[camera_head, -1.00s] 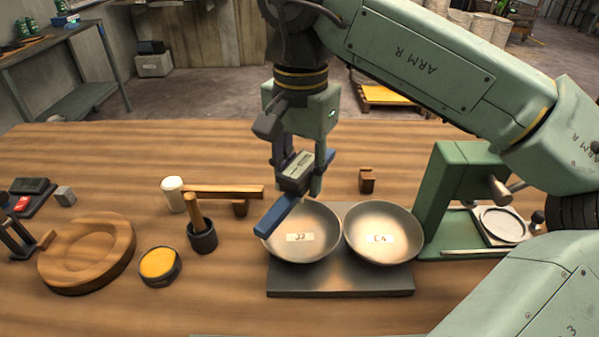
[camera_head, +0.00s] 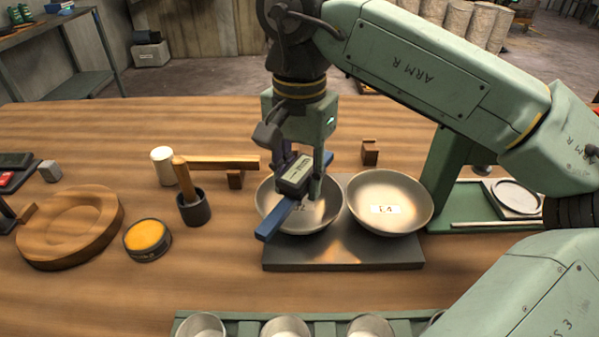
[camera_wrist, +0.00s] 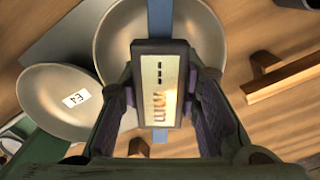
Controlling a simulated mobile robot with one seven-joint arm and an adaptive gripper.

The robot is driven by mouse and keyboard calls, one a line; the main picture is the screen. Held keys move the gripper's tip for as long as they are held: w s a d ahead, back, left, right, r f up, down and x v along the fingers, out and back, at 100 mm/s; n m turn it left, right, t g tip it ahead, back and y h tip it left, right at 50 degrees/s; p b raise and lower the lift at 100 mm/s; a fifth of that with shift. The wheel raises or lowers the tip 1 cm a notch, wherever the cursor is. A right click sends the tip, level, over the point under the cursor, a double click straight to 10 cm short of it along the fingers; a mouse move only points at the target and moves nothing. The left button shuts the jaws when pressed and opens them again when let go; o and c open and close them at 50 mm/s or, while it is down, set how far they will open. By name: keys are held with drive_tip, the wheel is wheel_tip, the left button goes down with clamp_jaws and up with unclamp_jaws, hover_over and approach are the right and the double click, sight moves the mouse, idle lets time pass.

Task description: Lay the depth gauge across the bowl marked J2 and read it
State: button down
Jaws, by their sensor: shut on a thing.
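My gripper (camera_head: 299,180) is shut on the depth gauge (camera_head: 276,221), gripping its dark body with a pale display. The gauge's blue bar spans the bowl marked J2 (camera_head: 327,212) diagonally, its near end past the rim at front left. I cannot tell whether the bar touches the rim. The bowl's label is mostly hidden by the gauge. In the wrist view the gauge display (camera_wrist: 160,88) faces me, showing dashes and what looks like "mm"; the bar runs over the J2 bowl (camera_wrist: 120,40). The bowl marked E4 (camera_head: 400,195) stands to the right.
Both bowls stand on a dark plate (camera_head: 345,257). A wooden dished block (camera_head: 70,228), a yellow-topped tin (camera_head: 147,238), a dark cup with a wooden handle (camera_head: 194,208) and a white cylinder (camera_head: 163,166) stand left. A green rack (camera_head: 245,326) with several cups lies in front.

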sight(299, 169)
drive_tip(key=shift+f, duration=0.25)
idle(0.8)
drive_tip(key=c, duration=1.1)
unclamp_jaws()
drive_tip(key=shift+r, duration=0.1)
wheel_tip(299, 169, up, 12)
drive_tip(key=shift+f, duration=0.1)
